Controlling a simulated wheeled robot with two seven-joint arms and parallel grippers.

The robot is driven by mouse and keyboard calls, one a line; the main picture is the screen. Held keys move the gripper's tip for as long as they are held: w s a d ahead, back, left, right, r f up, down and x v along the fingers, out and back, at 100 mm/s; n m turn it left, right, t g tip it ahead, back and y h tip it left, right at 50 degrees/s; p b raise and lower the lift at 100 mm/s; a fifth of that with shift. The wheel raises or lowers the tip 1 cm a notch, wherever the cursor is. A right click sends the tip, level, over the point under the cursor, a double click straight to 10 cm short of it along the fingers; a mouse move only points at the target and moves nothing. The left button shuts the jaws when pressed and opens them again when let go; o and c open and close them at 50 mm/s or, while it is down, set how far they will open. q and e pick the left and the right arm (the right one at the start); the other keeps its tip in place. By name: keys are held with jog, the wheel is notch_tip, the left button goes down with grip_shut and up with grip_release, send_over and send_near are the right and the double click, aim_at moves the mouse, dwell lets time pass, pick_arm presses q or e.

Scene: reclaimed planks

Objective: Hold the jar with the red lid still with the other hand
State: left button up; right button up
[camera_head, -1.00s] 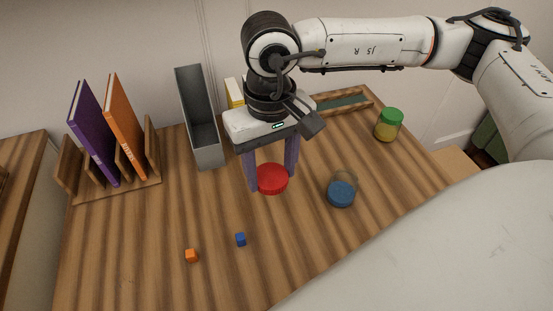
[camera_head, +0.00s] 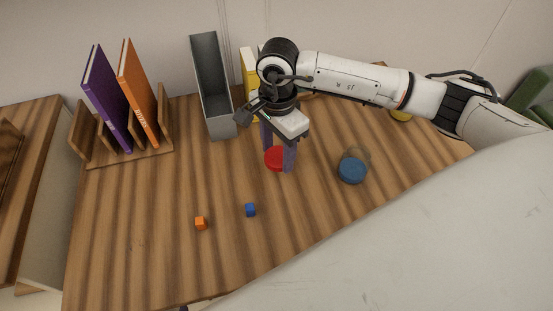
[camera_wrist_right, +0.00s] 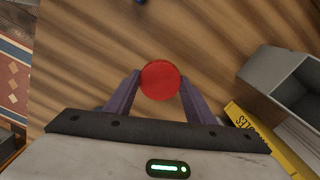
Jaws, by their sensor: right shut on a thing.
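The red lid (camera_head: 275,158) shows on the table in the head view, partly behind my fingers. It also shows as a round red disc in the right wrist view (camera_wrist_right: 160,80). The jar body under it is hidden. My right gripper (camera_head: 278,160) points down from above, shut on the red-lidded jar, with a purple finger on either side of the lid. My left gripper cannot be made out; only a tiny dark sliver shows at the bottom edge of the head view.
A clear jar with blue (camera_head: 352,171) stands right of my gripper. A yellowish jar (camera_head: 401,115) is mostly hidden behind my right arm. A grey file holder (camera_head: 222,115) and a book rack (camera_head: 90,148) stand behind.

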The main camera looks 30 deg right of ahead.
aim_at(278, 156)
jog(key=shift+f, duration=0.65)
notch_tip(278, 156, down, 3)
jog(key=shift+f, duration=0.1)
jog(key=shift+f, duration=0.2)
jog(key=o, duration=1.2)
jog(key=shift+r, duration=0.1)
